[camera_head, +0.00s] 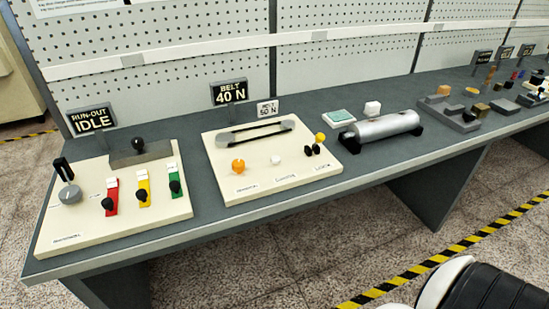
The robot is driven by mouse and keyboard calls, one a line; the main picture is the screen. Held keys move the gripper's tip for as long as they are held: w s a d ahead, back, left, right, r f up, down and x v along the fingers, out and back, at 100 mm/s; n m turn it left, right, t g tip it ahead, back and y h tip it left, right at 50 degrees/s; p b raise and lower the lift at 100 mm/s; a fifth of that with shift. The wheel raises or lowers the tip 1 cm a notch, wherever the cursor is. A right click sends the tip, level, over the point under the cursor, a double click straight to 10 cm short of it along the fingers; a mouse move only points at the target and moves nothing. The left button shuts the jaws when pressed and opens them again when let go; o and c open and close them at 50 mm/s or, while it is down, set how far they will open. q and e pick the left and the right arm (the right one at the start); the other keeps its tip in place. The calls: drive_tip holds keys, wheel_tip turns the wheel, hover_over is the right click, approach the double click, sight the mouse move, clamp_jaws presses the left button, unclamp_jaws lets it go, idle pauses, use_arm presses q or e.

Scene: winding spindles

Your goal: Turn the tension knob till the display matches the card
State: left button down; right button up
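The belt panel (215,190) is a cream board on the grey bench, near the middle of the head view. An orange knob (238,166) with a pale mark sits at its left front, above a small printed label; it looks like the tension knob. The black display (229,92) behind the board reads "BELT 40 N". A small white card (268,109) stands right of the display and appears to read 50 N. A belt loop (255,132) runs between the card and the knob. Neither gripper is in view, and nothing touches the knob.
Right of the knob are a white button (276,160) and a yellow-topped lever (320,138) with black knobs. A left panel (60,225) has coloured levers and an "IDLE" display (91,120). A metal cylinder (380,129) lies to the right. The bench front edge is clear.

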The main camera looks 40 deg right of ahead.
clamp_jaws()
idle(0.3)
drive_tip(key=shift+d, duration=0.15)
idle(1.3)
